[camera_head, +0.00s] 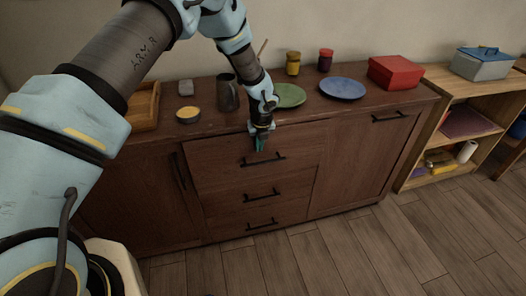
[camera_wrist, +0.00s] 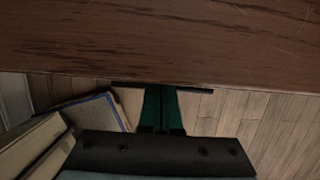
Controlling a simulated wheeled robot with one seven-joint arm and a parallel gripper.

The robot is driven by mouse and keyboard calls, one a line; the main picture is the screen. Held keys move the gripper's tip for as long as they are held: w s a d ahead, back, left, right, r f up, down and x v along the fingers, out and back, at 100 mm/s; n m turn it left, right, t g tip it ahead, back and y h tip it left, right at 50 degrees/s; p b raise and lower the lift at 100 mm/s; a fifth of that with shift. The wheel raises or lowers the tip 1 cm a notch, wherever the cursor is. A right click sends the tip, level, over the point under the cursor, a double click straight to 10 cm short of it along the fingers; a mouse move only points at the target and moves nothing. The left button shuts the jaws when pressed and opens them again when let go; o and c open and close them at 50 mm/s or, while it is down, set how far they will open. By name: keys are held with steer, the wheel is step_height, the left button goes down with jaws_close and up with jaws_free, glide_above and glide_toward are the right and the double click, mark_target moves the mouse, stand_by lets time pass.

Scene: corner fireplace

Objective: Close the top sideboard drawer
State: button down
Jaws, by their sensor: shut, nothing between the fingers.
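The dark brown sideboard stands against the wall in the head view. Its top drawer (camera_head: 222,159) is the uppermost of the stacked drawers in the middle and has a black bar handle (camera_head: 263,160). The drawer front looks flush or nearly flush with the sideboard; I cannot tell if a small gap is left. My gripper (camera_head: 260,145) points down in front of the top drawer, just above its handle. In the wrist view the green fingers of my gripper (camera_wrist: 165,92) are together and empty, close to the dark handle bar (camera_wrist: 195,90) below a wooden edge. Contact is unclear.
On the sideboard top (camera_head: 215,122) stand a wooden tray (camera_head: 146,106), a dark jug (camera_head: 228,94), a green plate (camera_head: 290,96), a blue plate (camera_head: 342,88) and a red box (camera_head: 396,72). An open shelf (camera_head: 450,113) stands at the right. The floor in front is clear.

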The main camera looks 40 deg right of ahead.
steer(key=shift+w+d, duration=0.25)
steer(key=shift+w, duration=0.3)
steer(key=shift+w+d, duration=0.2)
steer(key=shift+w, duration=0.3)
steer(key=shift+r, duration=0.1)
